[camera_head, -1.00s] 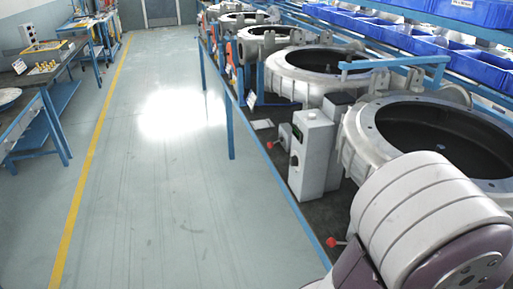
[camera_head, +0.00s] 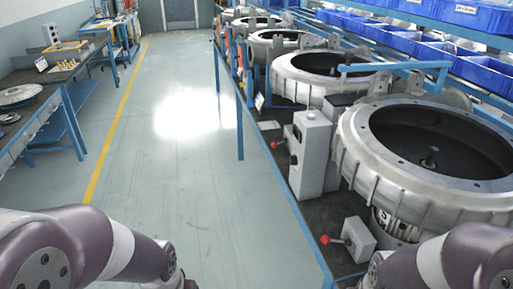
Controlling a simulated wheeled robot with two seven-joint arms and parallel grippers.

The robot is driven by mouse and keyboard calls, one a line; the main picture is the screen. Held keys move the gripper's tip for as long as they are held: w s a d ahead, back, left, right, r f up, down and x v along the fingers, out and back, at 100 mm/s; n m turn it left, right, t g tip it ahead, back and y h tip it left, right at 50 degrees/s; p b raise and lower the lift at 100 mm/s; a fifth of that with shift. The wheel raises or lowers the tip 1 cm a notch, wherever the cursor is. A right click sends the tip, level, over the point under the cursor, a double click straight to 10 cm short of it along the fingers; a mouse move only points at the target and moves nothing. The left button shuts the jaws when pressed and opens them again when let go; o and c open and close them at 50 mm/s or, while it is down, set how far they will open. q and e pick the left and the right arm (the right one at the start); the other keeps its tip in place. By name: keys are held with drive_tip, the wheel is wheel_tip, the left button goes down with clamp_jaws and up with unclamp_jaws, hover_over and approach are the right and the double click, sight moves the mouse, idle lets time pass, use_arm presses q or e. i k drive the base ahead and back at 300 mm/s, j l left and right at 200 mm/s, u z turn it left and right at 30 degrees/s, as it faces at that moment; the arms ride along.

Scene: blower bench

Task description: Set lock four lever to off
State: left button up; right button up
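A grey lock box (camera_head: 359,238) with a red-knobbed lever (camera_head: 325,240) sits on the near part of the bench, below the closest round blower housing. The lever sticks out to the left. A second small box with a red-knobbed lever (camera_head: 275,144) is farther back, beside a tall grey control box (camera_head: 311,150). I cannot read any label that tells which one is lock four. My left arm shows at the lower left and my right arm at the lower right. Neither gripper's fingers can be seen.
Large round blower housings (camera_head: 372,150) line the bench on the right, with blue bins (camera_head: 468,72) on a rack behind them. A blue frame edge and leg (camera_head: 240,125) border the bench. The floor (camera_head: 190,180) is clear. Another workbench (camera_head: 50,80) stands at the left.

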sight(274, 144)
drive_tip(key=i+j+z, duration=0.15)
drive_tip(key=i+j, duration=0.25)
drive_tip(key=i+j+z, duration=0.1)
drive_tip(key=i+j, duration=0.35)
drive_tip(key=i+j+z, duration=0.15)
drive_tip(key=i+j, duration=0.3)
drive_tip(key=i+j+z, duration=0.15)
drive_tip(key=i+j, duration=0.35)
drive_tip(key=i+j+z, duration=0.15)
drive_tip(key=i+j, duration=0.25)
drive_tip(key=j, duration=0.25)
